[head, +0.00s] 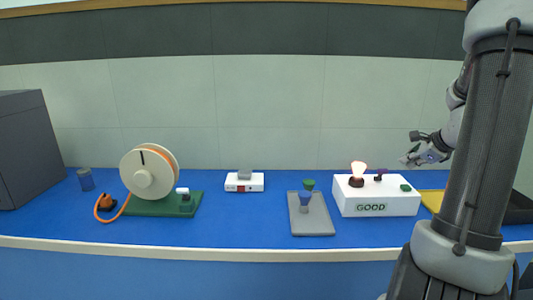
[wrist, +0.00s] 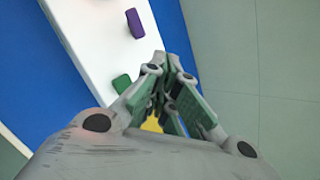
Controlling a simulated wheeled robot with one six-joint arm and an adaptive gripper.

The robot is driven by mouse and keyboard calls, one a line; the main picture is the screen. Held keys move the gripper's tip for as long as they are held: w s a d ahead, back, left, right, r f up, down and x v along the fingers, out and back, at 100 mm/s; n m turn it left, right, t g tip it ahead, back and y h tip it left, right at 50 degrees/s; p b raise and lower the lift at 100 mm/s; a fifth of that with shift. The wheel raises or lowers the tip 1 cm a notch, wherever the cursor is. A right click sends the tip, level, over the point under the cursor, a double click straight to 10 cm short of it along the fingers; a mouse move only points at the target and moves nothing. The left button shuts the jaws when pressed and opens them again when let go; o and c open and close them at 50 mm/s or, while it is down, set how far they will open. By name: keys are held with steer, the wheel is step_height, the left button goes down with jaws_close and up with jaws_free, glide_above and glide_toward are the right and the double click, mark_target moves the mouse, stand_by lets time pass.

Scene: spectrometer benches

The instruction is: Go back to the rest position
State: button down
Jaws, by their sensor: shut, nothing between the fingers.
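My gripper (head: 411,158) is shut and empty. In the head view it is in the air above the right end of the white box marked GOOD (head: 375,208), apart from it. In the wrist view my gripper (wrist: 166,68) has its fingertips together. The white box also shows there (wrist: 100,45), with a purple part (wrist: 134,23) and a green part (wrist: 121,83) on it. My arm covers the right side of the head view.
On the blue bench stand a cable reel (head: 146,176), a small white device (head: 244,183) and a grey tray (head: 313,220) with cups. A glowing bulb (head: 358,170) stands on the white box. A yellow tray (head: 431,200) lies to its right, partly hidden. A dark cabinet (head: 30,145) is at left.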

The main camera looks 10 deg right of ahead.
steer(key=shift+a+n, duration=0.15)
steer(key=shift+n, duration=0.25)
steer(key=s+a+n+g+y, duration=0.3)
steer(key=s+a+n+g, duration=0.2)
steer(key=s+a+n, duration=0.7)
steer(key=s+a+r+n+h, duration=0.1)
steer(key=s+a+r+n, duration=0.3)
steer(key=s+a+n, duration=0.1)
steer(key=s+a+r+n+h, duration=0.1)
steer(key=s+a+r+n, duration=0.3)
steer(key=a+n, duration=0.4)
steer(key=shift+s+a+n+h, duration=0.3)
steer(key=shift+s+n, duration=0.3)
steer(key=shift+n, duration=0.2)
